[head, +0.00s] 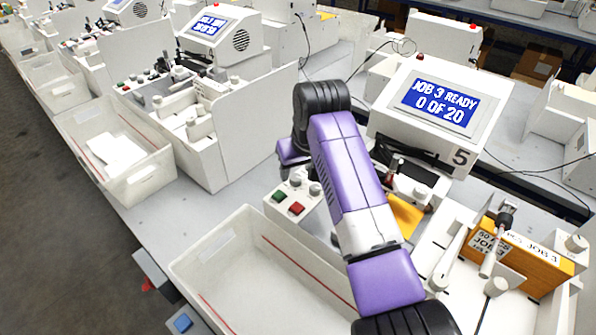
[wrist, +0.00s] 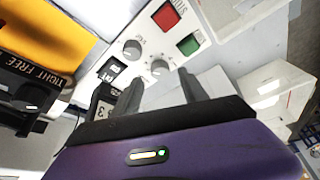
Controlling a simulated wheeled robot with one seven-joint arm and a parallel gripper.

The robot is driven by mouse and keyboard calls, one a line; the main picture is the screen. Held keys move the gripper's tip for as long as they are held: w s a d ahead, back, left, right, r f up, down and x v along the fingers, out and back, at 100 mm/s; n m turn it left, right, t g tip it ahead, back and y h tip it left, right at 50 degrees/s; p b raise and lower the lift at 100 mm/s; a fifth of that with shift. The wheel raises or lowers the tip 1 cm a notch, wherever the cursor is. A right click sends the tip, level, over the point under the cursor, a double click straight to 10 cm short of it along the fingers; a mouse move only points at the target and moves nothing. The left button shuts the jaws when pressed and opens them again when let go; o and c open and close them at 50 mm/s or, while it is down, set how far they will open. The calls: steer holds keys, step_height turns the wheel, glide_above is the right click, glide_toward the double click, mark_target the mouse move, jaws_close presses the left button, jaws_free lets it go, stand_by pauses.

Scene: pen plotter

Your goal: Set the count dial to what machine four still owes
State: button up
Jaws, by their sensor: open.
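In the head view the machine marked 5 (head: 462,158) has a blue screen (head: 438,104) reading "JOB 3 READY 0 OF 20". Its control panel (head: 275,210) carries two grey knobs, a green button and a red button. In the wrist view the two knobs, one farther (wrist: 132,49) and one nearer (wrist: 160,68), stand by the red button. I cannot tell which is the count dial. My gripper (wrist: 161,88) is open, its fingers around empty space just short of the nearer knob. The neighbouring machine's screen (head: 208,26) is lit, but its text is too small to read surely.
A clear bin (head: 215,255) stands in front of machine 5; another (head: 145,185) holds white sheets. An orange block (head: 530,255) labelled "JOB 3" stands at right. In the wrist view a black part marked "TIGHT FREE" (wrist: 35,72) is at left.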

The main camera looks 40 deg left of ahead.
mark_target(296, 178)
steer(key=shift+x, duration=1.6)
jaws_close()
